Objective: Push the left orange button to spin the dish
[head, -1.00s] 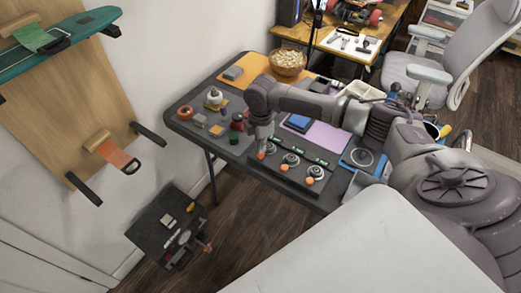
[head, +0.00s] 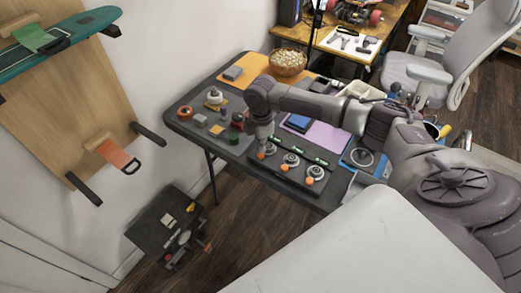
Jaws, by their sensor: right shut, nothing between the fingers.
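A dark panel (head: 298,183) on the table holds three round dishes in a row, each with an orange button in front. The left orange button (head: 261,156) sits at the panel's left end, by the left dish (head: 270,149). The middle orange button (head: 284,169) and right orange button (head: 309,181) are to its right. My right gripper (head: 263,146) points down over the left end of the panel, shut and empty, its tips close to the left button. I cannot tell whether they touch it. My left gripper is not in view.
A grey mat with small jars and blocks lies left of my right gripper. Behind are an orange mat (head: 256,64), a bowl (head: 288,61) and a purple mat (head: 327,136). A small dark stool (head: 150,222) stands on the floor at left.

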